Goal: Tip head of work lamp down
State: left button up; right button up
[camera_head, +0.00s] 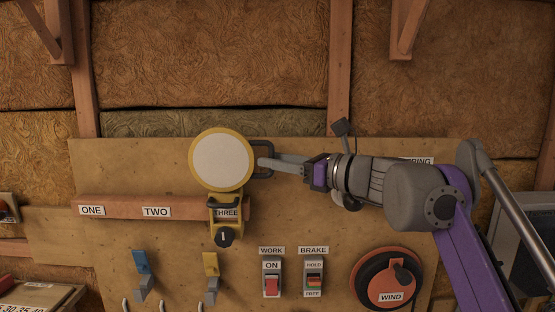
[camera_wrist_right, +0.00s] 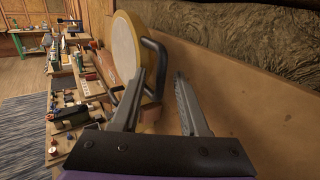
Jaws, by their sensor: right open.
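The work lamp has a round head (camera_head: 222,160) with a yellow rim and a pale face, turned toward the head camera. A dark loop handle (camera_head: 268,147) sticks out from the right side of the head. My right gripper (camera_head: 262,163) reaches in from the right, its fingertips at this handle. In the right wrist view the gripper (camera_wrist_right: 160,75) is open, and the dark handle (camera_wrist_right: 161,55) shows between its fingers, nearer the left one. The lamp head (camera_wrist_right: 127,50) is just beyond the left finger. I cannot tell whether a finger touches the handle. My left gripper is not in view.
Below the lamp are a yellow bracket with a dark knob (camera_head: 224,237), a wooden rail (camera_head: 120,207) with labels, blue (camera_head: 141,262) and yellow (camera_head: 210,264) levers, WORK (camera_head: 271,279) and BRAKE (camera_head: 314,279) switches, and a WIND reel (camera_head: 386,281). The board around the gripper is mostly bare.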

grip_shut()
dwell(1.5)
